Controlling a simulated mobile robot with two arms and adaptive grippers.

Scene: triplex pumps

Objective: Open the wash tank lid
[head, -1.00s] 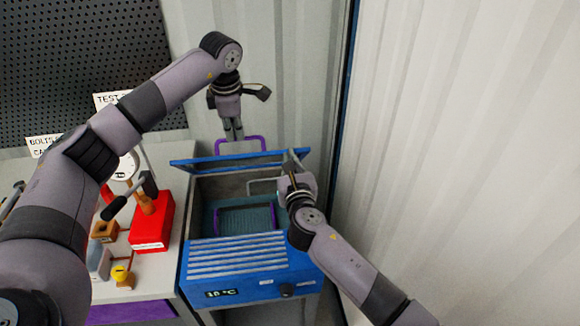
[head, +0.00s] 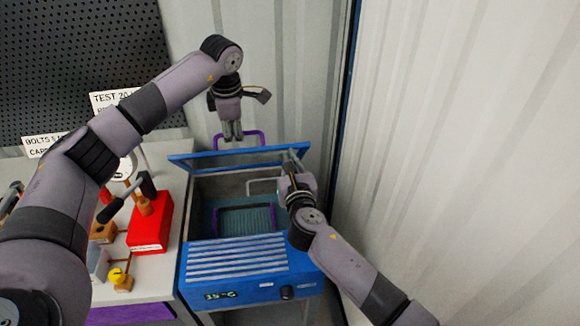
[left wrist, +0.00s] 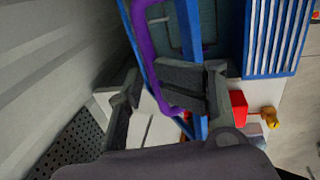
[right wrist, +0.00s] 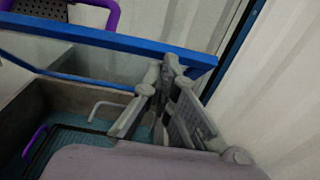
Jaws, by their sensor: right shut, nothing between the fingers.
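The blue wash tank (head: 300,280) has its lid (head: 190,163) raised on a slant, with the opening showing in front of it. The lid's blue frame also crosses the right wrist view (right wrist: 100,38). The lid's purple handle (head: 258,134) stands at its upper edge. My left gripper (head: 232,138) points down and overlaps the handle; its fingers are apart in the left wrist view (left wrist: 145,100). I cannot tell whether it touches the handle. My right gripper (head: 293,156) is shut and empty, its tips at the underside of the lid's right end, touching or very near it.
A basket with a purple handle (head: 217,222) sits inside the tank. To the left, a table holds a red block (head: 150,225) and several small parts. A corrugated wall (head: 460,130) stands close on the right, and another rises behind the lid.

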